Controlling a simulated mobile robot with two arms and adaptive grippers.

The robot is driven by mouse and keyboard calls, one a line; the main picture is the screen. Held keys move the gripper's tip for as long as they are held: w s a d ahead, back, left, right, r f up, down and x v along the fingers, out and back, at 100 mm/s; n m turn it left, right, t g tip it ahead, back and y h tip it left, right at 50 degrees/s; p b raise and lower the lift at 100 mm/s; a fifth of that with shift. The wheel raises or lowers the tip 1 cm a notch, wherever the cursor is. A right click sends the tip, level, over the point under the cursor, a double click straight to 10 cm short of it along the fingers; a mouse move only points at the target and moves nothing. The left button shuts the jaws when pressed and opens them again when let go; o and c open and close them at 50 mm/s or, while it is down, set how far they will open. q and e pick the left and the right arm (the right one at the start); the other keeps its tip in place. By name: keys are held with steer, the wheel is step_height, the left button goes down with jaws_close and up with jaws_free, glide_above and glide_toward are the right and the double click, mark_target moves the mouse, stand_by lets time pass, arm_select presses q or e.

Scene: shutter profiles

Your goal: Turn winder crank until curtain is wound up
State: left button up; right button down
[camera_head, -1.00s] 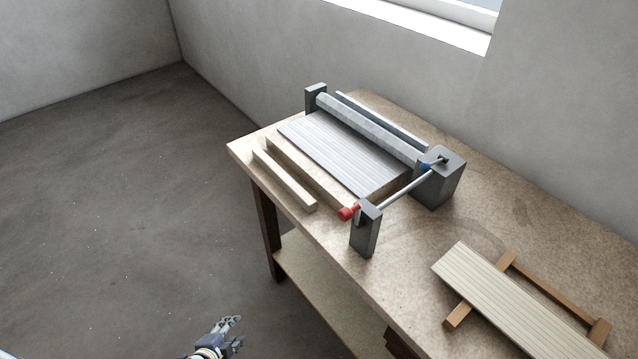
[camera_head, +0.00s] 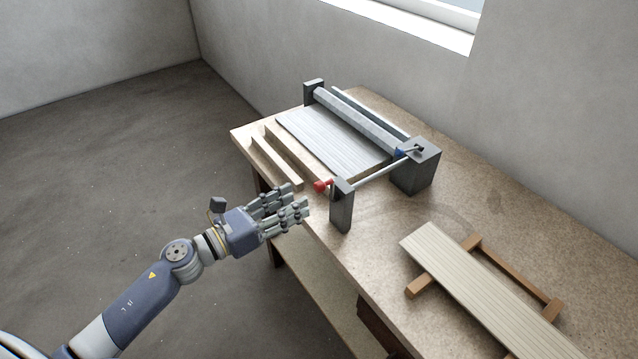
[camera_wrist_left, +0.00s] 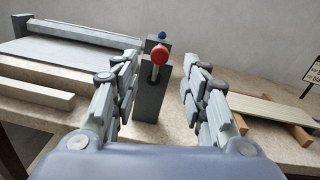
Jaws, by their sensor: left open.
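The winder stands on the workbench, with a grey roller (camera_head: 355,118) between dark end blocks. The pale slatted curtain (camera_head: 330,140) lies flat in front of the roller, mostly unwound. A metal crank rod (camera_head: 375,173) runs from the right end block to a dark post (camera_head: 342,207) near the front edge. The red crank knob (camera_head: 320,186) sits at its near end. My left gripper (camera_head: 298,199) is open, just short of the knob and apart from it. In the left wrist view the red knob (camera_wrist_left: 159,54) shows between the spread fingers. My right gripper is not in view.
A slatted panel (camera_head: 470,285) rests on a brown wooden frame (camera_head: 515,270) at the right of the bench. Wooden bars (camera_head: 275,161) lie left of the curtain. The bench top (camera_head: 480,215) is clear between winder and panel.

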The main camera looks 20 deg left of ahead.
mark_target(316, 189)
arm_select(q)
steer(key=p+x, duration=0.2)
steer(key=x, duration=0.4)
steer(key=shift+w+d+r, duration=0.1)
steer(key=shift+w+d, duration=0.1)
steer(key=shift+w, duration=0.2)
steer(key=shift+w+d+p, duration=0.4)
steer(key=shift+w+d, duration=0.05)
steer(key=shift+w, duration=0.1)
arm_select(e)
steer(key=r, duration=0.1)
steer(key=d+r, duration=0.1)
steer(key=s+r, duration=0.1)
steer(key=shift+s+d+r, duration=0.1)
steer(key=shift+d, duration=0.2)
arm_select(q)
jaws_close()
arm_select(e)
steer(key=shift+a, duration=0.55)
